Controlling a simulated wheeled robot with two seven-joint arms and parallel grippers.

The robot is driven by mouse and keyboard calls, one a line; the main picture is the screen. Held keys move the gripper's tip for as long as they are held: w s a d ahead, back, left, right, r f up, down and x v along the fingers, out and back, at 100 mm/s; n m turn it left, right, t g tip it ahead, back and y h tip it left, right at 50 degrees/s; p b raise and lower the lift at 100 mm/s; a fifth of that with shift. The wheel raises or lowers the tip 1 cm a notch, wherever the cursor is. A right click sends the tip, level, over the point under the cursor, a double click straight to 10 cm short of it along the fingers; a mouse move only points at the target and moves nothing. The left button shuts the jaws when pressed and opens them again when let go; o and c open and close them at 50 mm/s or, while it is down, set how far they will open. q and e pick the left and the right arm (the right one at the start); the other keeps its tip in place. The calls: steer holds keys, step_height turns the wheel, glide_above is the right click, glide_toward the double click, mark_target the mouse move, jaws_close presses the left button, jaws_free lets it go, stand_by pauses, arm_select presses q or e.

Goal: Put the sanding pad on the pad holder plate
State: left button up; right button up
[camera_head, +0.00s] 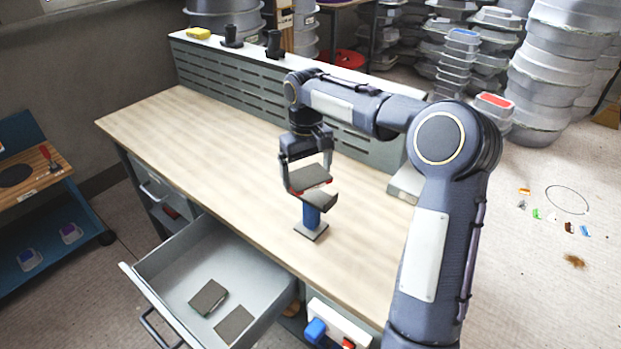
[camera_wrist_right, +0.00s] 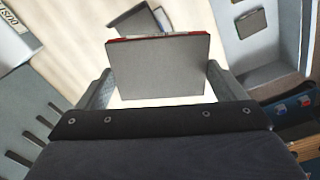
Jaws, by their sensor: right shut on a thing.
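My right gripper (camera_head: 308,181) is shut on the sanding pad (camera_head: 310,177), a flat grey-brown block with red at its edges. It holds the pad above the workbench. In the right wrist view the pad (camera_wrist_right: 158,70) sits between the two fingers (camera_wrist_right: 157,88). The pad holder stands on the bench just below, with a blue post (camera_head: 311,214), a square base and a dark tilted plate (camera_head: 321,200) on top. In the head view the pad overlaps the plate's upper edge; I cannot tell whether they touch. My left gripper is not in view.
An open drawer (camera_head: 165,258) at the bench front holds two similar pads (camera_head: 208,297) (camera_head: 233,325). A slotted grey panel (camera_head: 235,75) runs along the back of the bench (camera_head: 190,135). The bench top left of the holder is clear.

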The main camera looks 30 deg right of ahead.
mark_target(311, 173)
steer(key=shift+w+d+f, duration=0.2)
steer(key=shift+d+f, duration=0.2)
steer(key=shift+f, duration=0.15)
steer(key=shift+w+d+f, duration=0.1)
steer(key=shift+d+f, duration=0.05)
steer(key=shift+f, duration=0.8)
steer(key=shift+d+f, duration=0.1)
steer(key=shift+f, duration=0.8)
steer(key=shift+f, duration=0.2)
steer(key=o, duration=0.7)
steer(key=shift+r, duration=0.15)
